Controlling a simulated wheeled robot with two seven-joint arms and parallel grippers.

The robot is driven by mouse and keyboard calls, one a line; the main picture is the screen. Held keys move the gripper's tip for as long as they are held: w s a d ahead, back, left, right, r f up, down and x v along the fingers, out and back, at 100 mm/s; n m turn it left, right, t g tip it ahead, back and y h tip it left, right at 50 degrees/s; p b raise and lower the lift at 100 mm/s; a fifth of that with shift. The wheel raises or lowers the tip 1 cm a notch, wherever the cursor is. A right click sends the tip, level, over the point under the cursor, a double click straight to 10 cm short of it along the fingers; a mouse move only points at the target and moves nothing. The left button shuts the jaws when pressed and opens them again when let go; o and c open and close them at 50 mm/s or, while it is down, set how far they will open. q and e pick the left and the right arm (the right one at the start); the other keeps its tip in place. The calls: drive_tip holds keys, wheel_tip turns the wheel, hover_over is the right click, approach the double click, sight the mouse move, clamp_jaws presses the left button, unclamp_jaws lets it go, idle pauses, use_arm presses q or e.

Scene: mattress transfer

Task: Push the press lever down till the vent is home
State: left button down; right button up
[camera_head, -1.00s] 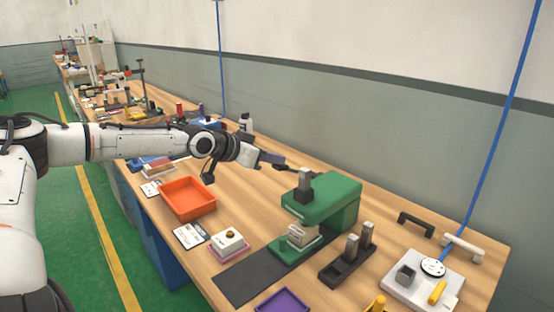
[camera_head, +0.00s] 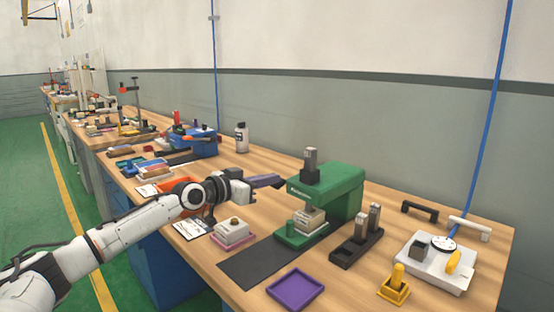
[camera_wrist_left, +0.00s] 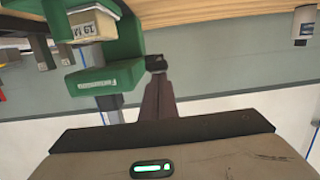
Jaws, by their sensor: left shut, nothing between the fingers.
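The green press (camera_head: 345,190) stands on the bench right of centre. A grey upright piece (camera_head: 311,160) with a dark lower part rises from its top; I cannot tell if this is the lever. A beige block (camera_head: 310,217) sits under the press head on the green base. My left gripper (camera_head: 280,181) is shut and empty, just left of the press head, with a small gap. The left wrist view, upside down, shows the shut fingers (camera_wrist_left: 157,70) beside the press (camera_wrist_left: 95,80) and the labelled block (camera_wrist_left: 92,25). My right gripper is out of view.
A dark mat (camera_head: 255,262) and a purple tray (camera_head: 295,291) lie in front of the press. A black holder (camera_head: 345,254) with grey posts stands to its right. A pink tray (camera_head: 236,240) with a white block stands left. My arm partly hides an orange tray (camera_head: 148,190).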

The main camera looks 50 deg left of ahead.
use_arm(q)
wheel_tip(320, 180, down, 4)
drive_tip(key=b, duration=0.2)
drive_tip(key=shift+b, duration=0.35)
